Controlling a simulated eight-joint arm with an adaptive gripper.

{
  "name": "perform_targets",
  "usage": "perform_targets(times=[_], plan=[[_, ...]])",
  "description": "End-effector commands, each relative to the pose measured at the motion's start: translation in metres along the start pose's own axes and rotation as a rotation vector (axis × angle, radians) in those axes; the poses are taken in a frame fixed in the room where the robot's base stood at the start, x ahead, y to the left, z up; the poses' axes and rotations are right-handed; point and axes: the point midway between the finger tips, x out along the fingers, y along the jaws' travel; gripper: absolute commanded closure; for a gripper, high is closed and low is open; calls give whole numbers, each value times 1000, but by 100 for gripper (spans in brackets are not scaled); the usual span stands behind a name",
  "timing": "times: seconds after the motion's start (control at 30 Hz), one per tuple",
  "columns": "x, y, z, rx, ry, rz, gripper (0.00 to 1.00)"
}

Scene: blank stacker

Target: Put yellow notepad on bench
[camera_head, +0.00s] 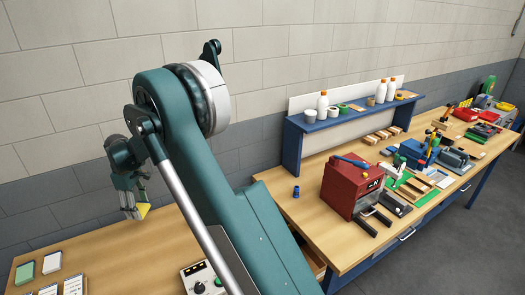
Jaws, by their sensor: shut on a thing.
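My gripper (131,207) is at the left of the view, pointing down. It is shut on the yellow notepad (143,211), of which only a small tilted yellow part shows beside the fingers. The rest of the notepad is hidden by the fingers. The wooden bench (110,248) spreads below and around it at the lower left. The notepad appears to be above the bench top near its back side, but I cannot tell the exact height.
Green (25,271) and white (52,262) pads lie at the bench's left, with printed cards in front. A control box (203,281) stands at the front. A red machine (352,188) and a blue shelf (345,117) stand right. Bare wood lies between pads and box.

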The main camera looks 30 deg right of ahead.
Motion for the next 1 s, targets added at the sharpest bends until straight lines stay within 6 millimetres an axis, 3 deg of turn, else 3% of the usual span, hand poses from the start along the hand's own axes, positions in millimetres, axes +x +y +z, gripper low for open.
perform_targets(times=[0.2,0.5,1.0], plan=[[-2,43,64,80,0,0,58],[-3,89,153,186,0,0,58],[-4,139,306,362,0,0,58]])
